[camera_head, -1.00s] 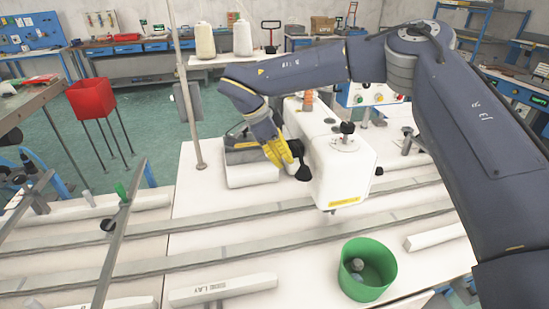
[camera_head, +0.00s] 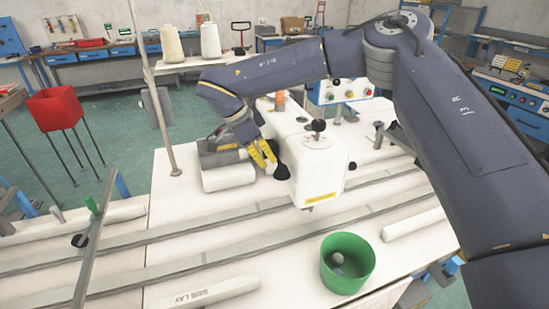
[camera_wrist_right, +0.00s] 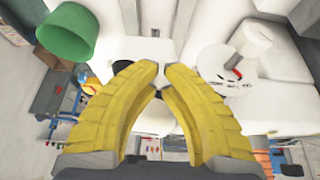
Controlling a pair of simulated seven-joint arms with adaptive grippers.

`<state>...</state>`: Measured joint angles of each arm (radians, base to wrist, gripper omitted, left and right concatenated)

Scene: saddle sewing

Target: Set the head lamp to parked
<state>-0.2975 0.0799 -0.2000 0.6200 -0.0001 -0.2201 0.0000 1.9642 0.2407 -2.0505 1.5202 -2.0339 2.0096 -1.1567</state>
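The white sewing machine head (camera_head: 318,178) stands on the white table, with a black knob on top and a round black part (camera_head: 281,171) at its left side. I cannot tell for sure which part is the head lamp. My right gripper (camera_head: 273,166) is at the left side of the machine head, close to the black part; contact cannot be told. In the right wrist view, its yellow fingertips (camera_wrist_right: 162,70) nearly meet, with nothing seen between them. There, a round white dial (camera_wrist_right: 226,70) with a red mark and a white cylinder sits right of the fingers. My left gripper is out of view.
A green bin (camera_head: 347,263) with small items stands at the table's front; it also shows in the wrist view (camera_wrist_right: 68,32). Grey rails (camera_head: 220,235) cross the table. A pole (camera_head: 150,85) rises behind. A red bin (camera_head: 56,110) stands at left.

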